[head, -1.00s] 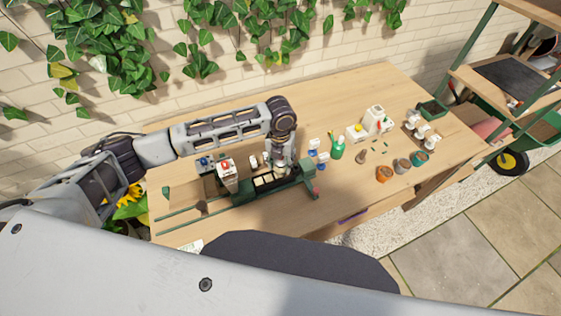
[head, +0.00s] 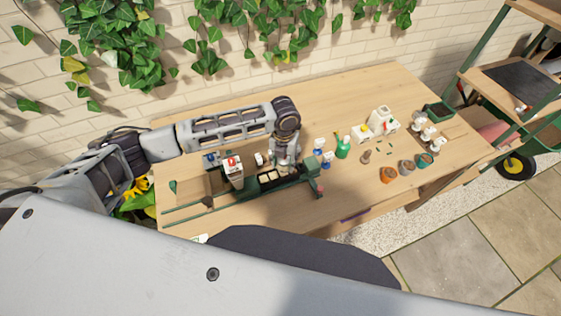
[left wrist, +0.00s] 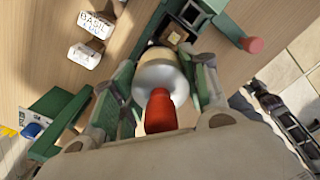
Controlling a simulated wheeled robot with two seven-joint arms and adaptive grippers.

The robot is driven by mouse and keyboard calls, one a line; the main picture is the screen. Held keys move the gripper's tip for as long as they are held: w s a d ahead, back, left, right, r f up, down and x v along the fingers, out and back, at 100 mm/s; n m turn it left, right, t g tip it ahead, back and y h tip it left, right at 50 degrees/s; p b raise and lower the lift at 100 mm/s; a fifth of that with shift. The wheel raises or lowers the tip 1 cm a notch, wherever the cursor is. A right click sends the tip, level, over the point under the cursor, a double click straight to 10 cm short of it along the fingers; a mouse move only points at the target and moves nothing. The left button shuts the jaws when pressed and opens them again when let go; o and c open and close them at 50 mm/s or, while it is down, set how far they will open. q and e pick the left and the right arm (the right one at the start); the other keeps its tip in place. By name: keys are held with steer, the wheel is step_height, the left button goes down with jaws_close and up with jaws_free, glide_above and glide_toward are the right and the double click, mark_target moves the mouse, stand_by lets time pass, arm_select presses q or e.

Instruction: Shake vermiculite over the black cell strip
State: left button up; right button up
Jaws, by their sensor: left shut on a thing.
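My left gripper (left wrist: 166,85) is shut on a shaker (left wrist: 160,72) with a pale, rounded body and a red end, seen close up in the left wrist view. In the head view the left gripper (head: 286,166) is over the right part of the black cell strip (head: 262,186), and it largely hides the shaker. The strip sits in a green frame on the table, with pale square cells showing. Part of the strip (left wrist: 191,13) also shows in the left wrist view, beyond the shaker. My right gripper is not in view.
A white container with a red mark (head: 233,172) stands left of the strip. Green rails (head: 188,208) extend left.

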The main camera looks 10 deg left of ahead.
arm_select(q)
steer(key=shift+w+d, duration=0.25)
steer(key=shift+d, duration=0.15)
